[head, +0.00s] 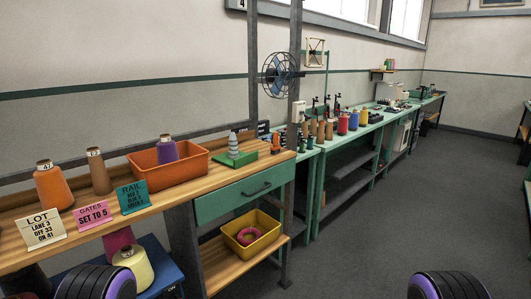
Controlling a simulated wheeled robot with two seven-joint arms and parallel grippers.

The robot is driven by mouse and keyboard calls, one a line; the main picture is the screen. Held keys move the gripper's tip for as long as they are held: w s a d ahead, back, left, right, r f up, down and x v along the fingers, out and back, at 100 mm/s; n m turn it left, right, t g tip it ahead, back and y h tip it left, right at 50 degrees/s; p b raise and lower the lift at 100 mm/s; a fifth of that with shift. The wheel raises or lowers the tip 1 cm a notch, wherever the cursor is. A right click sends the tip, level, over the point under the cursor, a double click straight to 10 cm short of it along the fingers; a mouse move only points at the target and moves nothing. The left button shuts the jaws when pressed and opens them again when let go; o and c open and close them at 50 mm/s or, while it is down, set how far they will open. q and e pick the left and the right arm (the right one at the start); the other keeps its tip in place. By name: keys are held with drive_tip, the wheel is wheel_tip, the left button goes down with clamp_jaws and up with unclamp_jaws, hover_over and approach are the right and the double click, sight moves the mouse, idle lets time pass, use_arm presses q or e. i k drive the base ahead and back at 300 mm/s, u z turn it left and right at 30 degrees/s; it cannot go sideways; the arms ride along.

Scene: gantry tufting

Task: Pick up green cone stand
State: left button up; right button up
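The green cone stand (244,158) is a flat green base on the wooden bench top, right of the orange bin. A grey stepped cone (233,146) stands upright on it. Neither of my grippers is in view. Only dark ridged, purple-ringed parts show at the bottom left and bottom right, which look like my own arms. No gripper is seen near the stand.
The orange bin (166,183) holds a purple cone. An orange cone (53,188), a brown cone (99,172) and sign cards (132,197) stand left on the bench (170,204). A yellow bin (250,251) sits below. A fan (279,74) hangs behind. Floor at right is clear.

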sight(234, 146)
drive_tip(key=z, duration=0.1)
drive_tip(key=i, duration=1.1)
drive_tip(key=u, duration=0.4)
